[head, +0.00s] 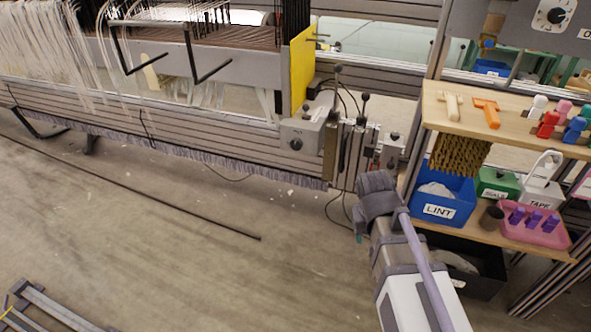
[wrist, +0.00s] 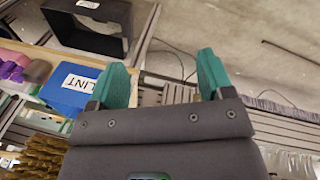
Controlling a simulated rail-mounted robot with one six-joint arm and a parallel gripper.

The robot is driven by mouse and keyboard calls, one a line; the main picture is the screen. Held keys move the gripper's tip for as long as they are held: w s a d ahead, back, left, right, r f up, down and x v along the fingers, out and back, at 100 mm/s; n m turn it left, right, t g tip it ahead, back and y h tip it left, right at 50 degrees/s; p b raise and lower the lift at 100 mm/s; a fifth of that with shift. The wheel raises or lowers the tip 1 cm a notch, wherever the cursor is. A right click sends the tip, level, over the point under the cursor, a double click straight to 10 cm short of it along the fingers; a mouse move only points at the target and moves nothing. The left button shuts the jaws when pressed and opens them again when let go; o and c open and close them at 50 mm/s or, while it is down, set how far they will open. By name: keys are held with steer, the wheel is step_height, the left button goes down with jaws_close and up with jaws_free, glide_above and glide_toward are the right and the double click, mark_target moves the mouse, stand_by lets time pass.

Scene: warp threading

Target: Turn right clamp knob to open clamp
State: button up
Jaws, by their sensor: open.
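The clamp hardware sits at the right end of the loom beam in the head view. A grey box (head: 303,137) there carries a dark round knob (head: 296,144). Farther right is a smaller grey block with another dark knob (head: 394,136), close above my wrist; I cannot tell for sure which is the right clamp knob. My gripper shows in the wrist view (wrist: 165,68) with two teal fingers spread wide and nothing between them that I can identify as a knob. In the head view my wrist mostly hides the fingers, which are apart from the knobs.
A wooden shelf (head: 500,120) with coloured tools, a blue LINT bin (head: 445,203) and a pink tray (head: 535,228) stands close right of my arm. A dark bin (head: 475,268) is below. A yellow panel (head: 301,68) stands on the loom. The floor (head: 180,260) at left is mostly clear.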

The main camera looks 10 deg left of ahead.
steer(key=w+a+f+t+h+b, duration=0.3)
steer(key=w+a+f+t+b, duration=0.2)
steer(key=w+a+f+b, duration=0.6)
steer(key=m+t+y+b, duration=0.2)
steer(key=t+y+b, duration=0.1)
steer(key=t, duration=0.9)
glide_toward(295, 145)
steer(key=w, duration=0.7)
steer(key=w+d, duration=0.1)
steer(key=w, duration=0.2)
steer(key=shift+w+d+r, duration=0.1)
steer(key=shift+w+r, duration=0.1)
steer(key=shift+w, duration=0.05)
steer(key=shift+c, duration=0.2)
steer(key=shift+s, duration=0.1)
steer(key=c, duration=0.9)
